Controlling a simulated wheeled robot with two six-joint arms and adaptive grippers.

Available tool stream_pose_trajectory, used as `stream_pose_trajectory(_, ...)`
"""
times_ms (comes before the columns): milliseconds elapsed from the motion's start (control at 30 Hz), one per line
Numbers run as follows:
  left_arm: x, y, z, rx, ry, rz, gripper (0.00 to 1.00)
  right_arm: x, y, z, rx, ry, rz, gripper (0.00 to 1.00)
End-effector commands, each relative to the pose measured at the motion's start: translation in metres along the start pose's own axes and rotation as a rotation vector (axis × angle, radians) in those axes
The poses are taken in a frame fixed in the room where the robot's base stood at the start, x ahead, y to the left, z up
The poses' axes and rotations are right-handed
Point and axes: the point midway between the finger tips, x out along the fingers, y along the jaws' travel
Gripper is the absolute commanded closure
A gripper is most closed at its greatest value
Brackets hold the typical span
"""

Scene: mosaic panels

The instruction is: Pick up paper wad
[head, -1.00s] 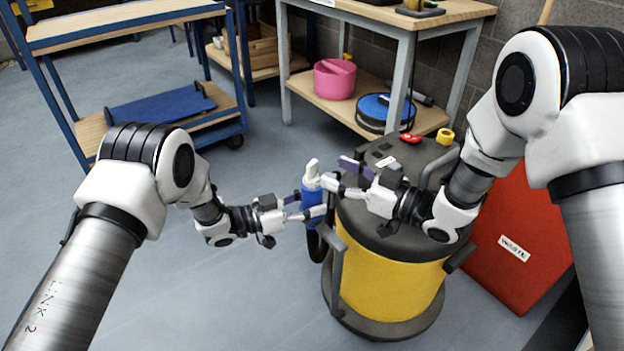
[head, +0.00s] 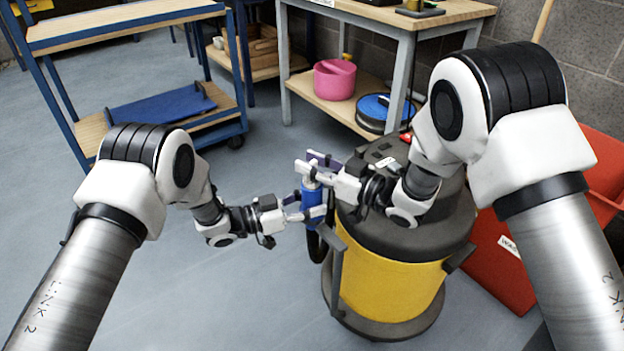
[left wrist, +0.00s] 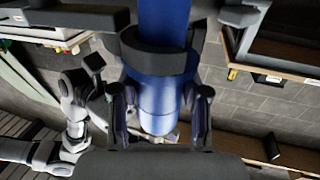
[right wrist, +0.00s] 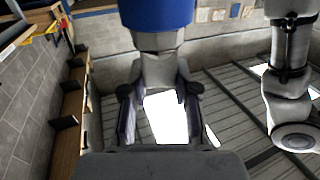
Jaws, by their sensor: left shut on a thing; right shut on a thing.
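A blue tube (head: 312,196) stands upright at the left side of the yellow vacuum drum, and a dark hose runs down below it. A pale grey-white piece (right wrist: 157,70) sticks out of its upper end; I take it for the paper wad, though its texture is not clear. My right gripper (head: 311,165) is shut on this piece and hides most of it in the head view. My left gripper (head: 307,206) is shut on the blue tube just below. The tube also shows between the left fingers in the left wrist view (left wrist: 158,100).
The yellow drum (head: 393,300) with its dark lid stands under my right arm. Red bins (head: 495,265) are at the right. A bench with a pink bucket (head: 334,80) stands behind, a blue trolley (head: 85,130) at the back left. The floor at the left is clear.

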Motion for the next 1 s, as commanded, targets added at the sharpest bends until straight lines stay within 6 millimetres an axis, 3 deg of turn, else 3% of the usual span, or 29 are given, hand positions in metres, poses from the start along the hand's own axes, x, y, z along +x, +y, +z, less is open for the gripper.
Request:
stream_pose_trajectory(233, 0.0, 0.0, 0.0, 0.0, -0.001, 0.0, 0.94, 0.0, 0.0, -0.006, -0.001, 0.001, 0.0, 0.89)
stream_pose_trajectory(600, 0.0, 0.0, 0.001, -0.001, -0.001, 0.0, 0.94, 0.0, 0.0, -0.086, -0.004, 0.002, 0.0, 0.89)
stream_pose_trajectory(1000, 0.0, 0.0, 0.0, 0.0, 0.0, 0.0, 0.94, 0.0, 0.0, -0.121, -0.002, 0.001, -0.001, 0.89)
